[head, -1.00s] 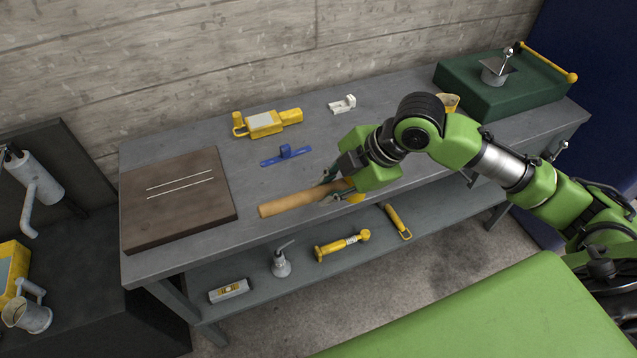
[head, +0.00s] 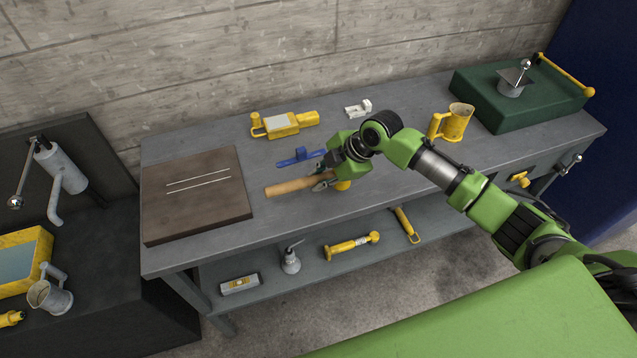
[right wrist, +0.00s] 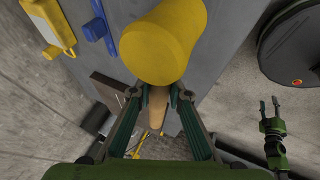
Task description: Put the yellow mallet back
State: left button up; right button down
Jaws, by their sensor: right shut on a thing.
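The mallet has a yellow head (head: 343,185) and a wooden handle (head: 292,187). My right gripper (head: 326,180) is shut on its handle close to the head, over the middle of the grey bench. The handle points left, toward the brown board. In the right wrist view the yellow head (right wrist: 163,42) is in front and the handle (right wrist: 156,118) runs between the fingers. I cannot tell whether the mallet touches the bench top. My left gripper (right wrist: 270,103) shows at the right of the right wrist view, its fingers apart and empty.
On the bench (head: 235,236) are a brown board (head: 195,212) with two white lines, a blue tool (head: 300,158), a yellow device (head: 284,124), a white part (head: 358,108), a yellow mug (head: 455,122) and a green box (head: 490,100). Several tools lie on the lower shelf (head: 320,268).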

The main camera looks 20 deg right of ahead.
jog(key=shift+w+f+p, duration=0.2)
jog(key=shift+f+p, duration=0.7)
jog(key=shift+f, duration=0.5)
jog(key=shift+f, duration=0.1)
jog(key=c, duration=2.3)
grip_release()
jog(key=shift+f, duration=0.15)
jog(key=shift+c, duration=0.2)
jog(key=o, duration=0.4)
jog(key=shift+o, duration=0.2)
jog(key=shift+s, duration=0.1)
